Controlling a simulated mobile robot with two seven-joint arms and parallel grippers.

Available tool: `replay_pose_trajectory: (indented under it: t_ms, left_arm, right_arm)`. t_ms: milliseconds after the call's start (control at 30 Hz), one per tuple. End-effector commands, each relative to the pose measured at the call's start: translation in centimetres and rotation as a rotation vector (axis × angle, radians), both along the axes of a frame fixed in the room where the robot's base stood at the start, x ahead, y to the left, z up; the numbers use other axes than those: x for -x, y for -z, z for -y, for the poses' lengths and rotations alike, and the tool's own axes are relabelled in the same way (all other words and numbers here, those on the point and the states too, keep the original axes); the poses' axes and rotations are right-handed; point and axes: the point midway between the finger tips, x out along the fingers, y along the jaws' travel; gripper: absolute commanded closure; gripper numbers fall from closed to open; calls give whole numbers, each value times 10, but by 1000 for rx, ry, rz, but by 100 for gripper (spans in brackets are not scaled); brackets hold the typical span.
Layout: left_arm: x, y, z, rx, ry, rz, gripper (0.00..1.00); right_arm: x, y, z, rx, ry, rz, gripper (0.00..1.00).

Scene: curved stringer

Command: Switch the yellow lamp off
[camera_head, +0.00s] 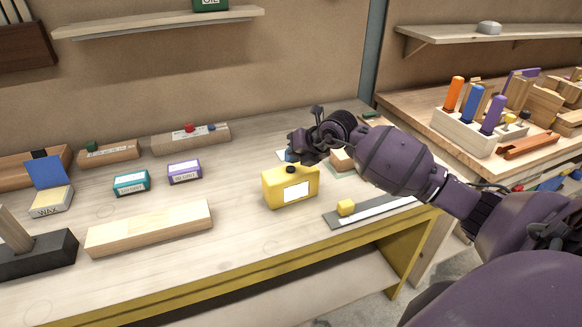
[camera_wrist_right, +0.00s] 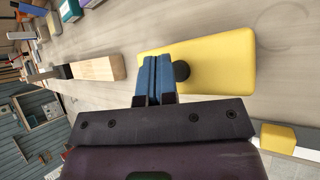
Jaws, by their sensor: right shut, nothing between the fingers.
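The yellow lamp (camera_head: 273,186) is a box with a white front panel, standing on the workbench in the middle of the head view. A round black button (camera_head: 290,169) sits on its top. My right gripper (camera_head: 289,156) is just above and behind the lamp's top, close to the button. In the right wrist view the blue fingers (camera_wrist_right: 156,62) are pressed together and empty. They overlap the lamp's yellow top (camera_wrist_right: 220,60), right beside the black button (camera_wrist_right: 181,71). I cannot tell whether they touch it. The white panel looks bright, but I cannot tell whether it is lit. My left gripper is out of view.
A wooden block (camera_head: 150,228) and a teal box (camera_head: 131,183) and purple box (camera_head: 184,171) lie left of the lamp. A grey strip with a yellow block (camera_head: 346,207) lies to its right. Bare bench top (camera_head: 240,235) is in front.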

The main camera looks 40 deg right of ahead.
Motion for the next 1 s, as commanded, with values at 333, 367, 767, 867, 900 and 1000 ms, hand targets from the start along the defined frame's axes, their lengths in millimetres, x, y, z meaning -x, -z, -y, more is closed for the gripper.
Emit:
replay_pose_trajectory:
  t_ms: [333, 367, 767, 867, 900, 1000]
  left_arm:
    - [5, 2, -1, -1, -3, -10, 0]
    - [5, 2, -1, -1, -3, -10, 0]
    - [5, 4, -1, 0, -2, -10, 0]
    - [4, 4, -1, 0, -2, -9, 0]
    - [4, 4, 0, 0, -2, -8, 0]
    - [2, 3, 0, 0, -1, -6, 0]
  right_arm:
    - [0, 0, 0, 0, 0, 0, 100]
    - [0, 0, 0, 0, 0, 0, 100]
    - [0, 5, 0, -1, 0, -1, 100]
    - [0, 8, 0, 0, 1, -2, 100]
    - [0, 9, 0, 1, 0, -1, 100]
    - [0, 10, 0, 1, 0, -1, 100]
